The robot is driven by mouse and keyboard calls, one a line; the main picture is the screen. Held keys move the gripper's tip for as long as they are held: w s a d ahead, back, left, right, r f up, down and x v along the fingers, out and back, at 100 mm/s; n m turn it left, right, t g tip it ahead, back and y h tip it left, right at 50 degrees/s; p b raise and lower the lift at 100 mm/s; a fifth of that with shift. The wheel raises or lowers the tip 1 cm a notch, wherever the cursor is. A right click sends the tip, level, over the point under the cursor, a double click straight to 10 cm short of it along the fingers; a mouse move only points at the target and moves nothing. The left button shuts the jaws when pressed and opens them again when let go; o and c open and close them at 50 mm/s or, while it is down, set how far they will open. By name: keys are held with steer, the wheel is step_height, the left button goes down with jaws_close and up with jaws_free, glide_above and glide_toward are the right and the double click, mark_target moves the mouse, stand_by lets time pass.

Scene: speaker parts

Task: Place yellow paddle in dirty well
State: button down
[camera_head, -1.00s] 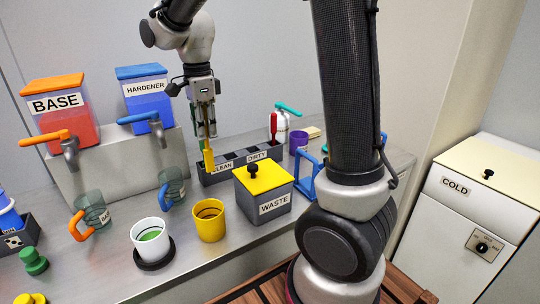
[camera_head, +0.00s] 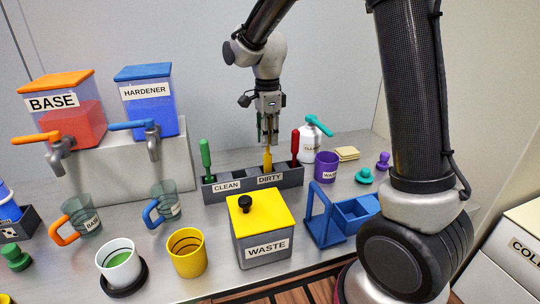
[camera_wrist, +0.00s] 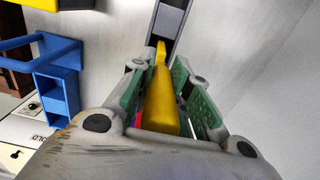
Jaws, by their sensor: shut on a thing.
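The yellow paddle (camera_head: 267,160) is upright in my gripper (camera_head: 267,140), over the dark rack (camera_head: 236,195) and right behind its DIRTY label. Its lower end meets the rack's top edge in the head view; I cannot tell how far it is inside a well. In the wrist view the yellow paddle (camera_wrist: 160,105) lies between the green pads of my gripper (camera_wrist: 162,80) and points toward the rack (camera_wrist: 172,20). A green paddle (camera_head: 206,158) stands in the CLEAN end. A red paddle (camera_head: 295,146) stands at the right end, close beside my gripper.
The yellow-lidded WASTE box (camera_head: 263,238) stands in front of the rack. A white bottle (camera_head: 310,147) and a purple cup (camera_head: 326,166) are to its right. A blue holder (camera_head: 322,220) stands at the front right. The BASE and HARDENER dispensers (camera_head: 146,100) stand at the back left.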

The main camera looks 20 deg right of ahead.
mark_target(267, 154)
steer(key=shift+f, duration=2.3)
steer(key=c, duration=1.3)
jaws_free()
steer(key=shift+c, duration=0.2)
